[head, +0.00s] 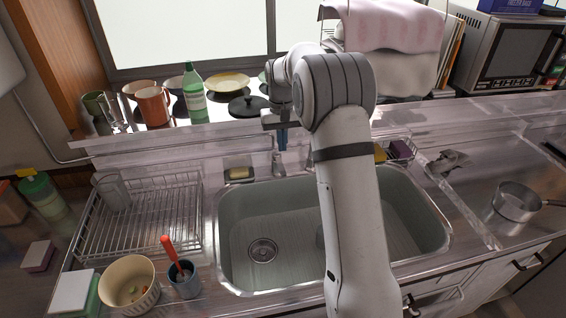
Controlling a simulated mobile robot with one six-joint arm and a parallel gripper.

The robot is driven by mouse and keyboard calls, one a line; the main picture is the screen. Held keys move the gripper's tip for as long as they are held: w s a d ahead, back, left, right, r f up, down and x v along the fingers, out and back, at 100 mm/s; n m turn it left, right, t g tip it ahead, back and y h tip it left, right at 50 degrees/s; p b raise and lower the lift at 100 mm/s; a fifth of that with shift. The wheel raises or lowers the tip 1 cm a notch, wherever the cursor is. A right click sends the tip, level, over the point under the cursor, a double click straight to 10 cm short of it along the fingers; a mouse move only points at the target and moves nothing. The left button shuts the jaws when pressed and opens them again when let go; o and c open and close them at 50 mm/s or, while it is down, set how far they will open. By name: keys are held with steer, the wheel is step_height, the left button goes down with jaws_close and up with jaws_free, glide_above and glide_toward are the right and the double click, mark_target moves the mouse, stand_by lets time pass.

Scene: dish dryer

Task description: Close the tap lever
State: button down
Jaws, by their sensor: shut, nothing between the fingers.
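The metal tap (279,169) stands at the back edge of the grey sink (285,285), left of my arm. Its lever is too small and too covered by my gripper to make out. My gripper (282,148) points down just above the tap, with its blue fingers together and nothing between them. I cannot tell whether the fingertips touch the tap. My arm crosses the middle of the sink and hides part of the basin and back rim.
A wire dish rack (150,243), a bowl (129,285) and a cup with a red-handled utensil (184,279) stand left of the sink. The shelf behind holds mugs (153,106), a green bottle (194,95) and plates. A pot (516,202) sits at the right.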

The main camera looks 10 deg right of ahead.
mark_target(283, 170)
steer(key=f, duration=0.7)
steer(key=shift+s+p, duration=0.35)
